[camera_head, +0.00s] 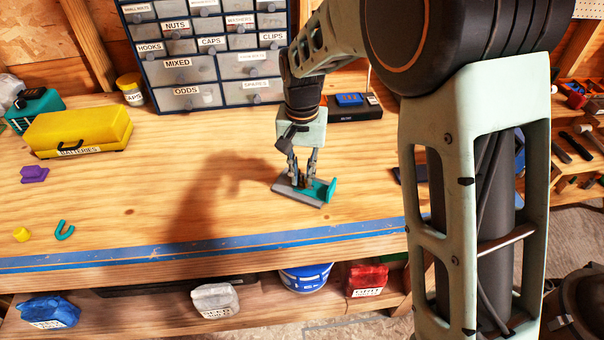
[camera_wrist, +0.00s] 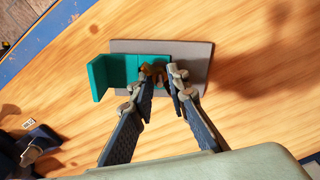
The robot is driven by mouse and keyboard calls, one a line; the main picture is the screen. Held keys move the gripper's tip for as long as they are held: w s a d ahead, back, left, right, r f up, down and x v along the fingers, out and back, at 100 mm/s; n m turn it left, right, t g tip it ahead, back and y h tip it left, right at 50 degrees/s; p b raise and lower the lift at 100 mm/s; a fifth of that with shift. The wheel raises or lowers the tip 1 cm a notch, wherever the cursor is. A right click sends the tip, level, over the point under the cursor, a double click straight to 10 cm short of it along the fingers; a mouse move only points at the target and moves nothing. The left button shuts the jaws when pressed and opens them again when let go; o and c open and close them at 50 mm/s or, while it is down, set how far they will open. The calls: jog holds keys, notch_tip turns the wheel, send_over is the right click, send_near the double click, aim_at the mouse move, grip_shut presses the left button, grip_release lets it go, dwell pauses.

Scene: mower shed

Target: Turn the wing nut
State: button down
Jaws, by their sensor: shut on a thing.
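The wing nut (camera_wrist: 157,72) is a small brown-bronze piece between my fingertips in the wrist view. It sits on a teal bracket (camera_wrist: 122,68) with an upright flange at one end. The bracket lies on a grey base plate (camera_wrist: 190,47) on the wooden bench. My gripper (camera_wrist: 163,75) points down at the plate and is shut on the wing nut; the fingers partly hide it. In the head view my gripper (camera_head: 303,178) stands over the same plate (camera_head: 303,197), and the wing nut is too small and covered to make out.
A labelled drawer cabinet (camera_head: 210,50) stands behind. A yellow batteries case (camera_head: 78,130) and a purple piece (camera_head: 34,174) are at the left. A black holder (camera_head: 352,112) is behind my gripper. Blue tape (camera_head: 200,248) runs along the bench front. The bench left of the plate is clear.

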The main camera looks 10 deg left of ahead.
aim_at(302, 175)
jog(key=shift+m, duration=0.3)
dwell(0.4)
jog(key=c, duration=1.8)
grip_release()
jog(key=shift+c, duration=0.2)
notch_tip(302, 175, up, 12)
